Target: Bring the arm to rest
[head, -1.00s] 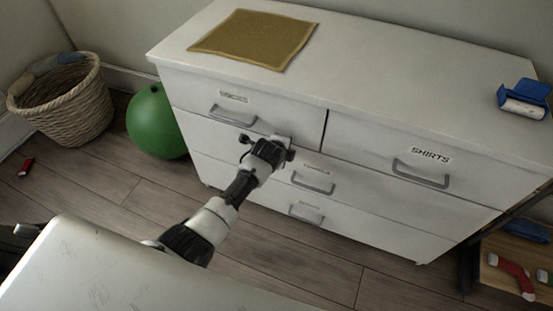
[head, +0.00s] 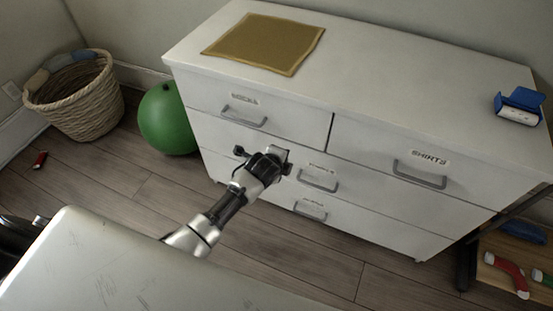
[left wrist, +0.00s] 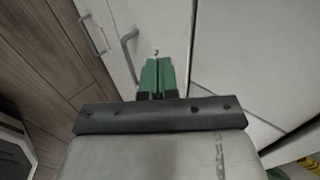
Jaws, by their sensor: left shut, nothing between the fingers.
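My left arm comes in from the lower left in the head view. Its gripper (head: 272,162) is in front of the white dresser (head: 400,62), at about the height of its middle drawers. The fingers are hard to make out there. In the left wrist view the green fingers (left wrist: 158,66) are together with nothing between them, and they point towards the dresser front and a grey handle (left wrist: 130,55). I cannot tell how far they are from it. My right gripper is not in view.
The dresser drawers look closed. A mustard cloth (head: 264,44) and a blue object (head: 520,104) lie on its top. A green ball (head: 167,120) and a wicker basket (head: 76,98) stand left. A small red item (head: 40,159) lies on the floor. A wooden shelf (head: 488,280) is at lower right.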

